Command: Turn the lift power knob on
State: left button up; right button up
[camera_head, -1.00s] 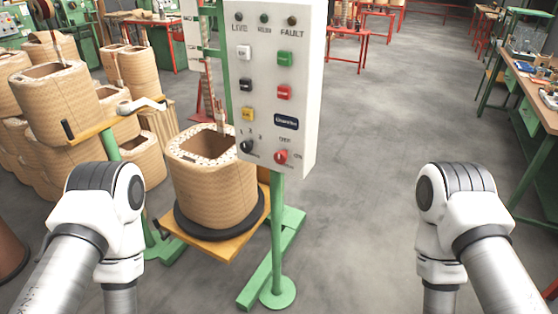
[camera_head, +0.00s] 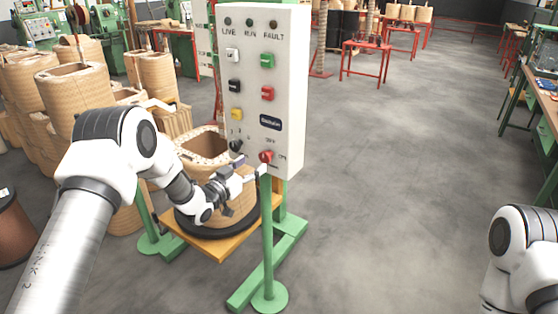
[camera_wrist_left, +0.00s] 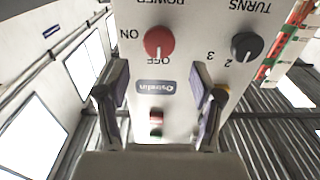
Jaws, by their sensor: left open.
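The lift power knob (camera_head: 266,156) is a red rotary knob at the bottom right of a white control panel (camera_head: 290,120). In the left wrist view, upside down, the red knob (camera_wrist_left: 160,42) has OFF and ON marked beside it. Its white mark appears to point at OFF. My left gripper (camera_head: 250,170) is open just in front of the panel's lower edge. In the left wrist view its two fingers (camera_wrist_left: 161,110) are spread, with the knob beyond them and no visible contact. My right gripper is out of view.
A black turns knob (camera_head: 236,146) sits left of the red knob, with several coloured buttons above. A green post (camera_head: 268,240) carries the panel. A wound coil (camera_head: 205,150) stands behind my left arm on a wooden platform.

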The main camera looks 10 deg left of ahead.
aim_at(263, 157)
pick_arm(q)
jog(key=x, duration=0.6)
jog(key=shift+w+d+f+p, duration=0.1)
jog(key=shift+w+d+p, duration=0.05)
jog(key=shift+d+p, duration=0.2)
jog(key=shift+w+a, duration=0.1)
jog(key=shift+w, duration=0.3)
jog(key=c, duration=1.1)
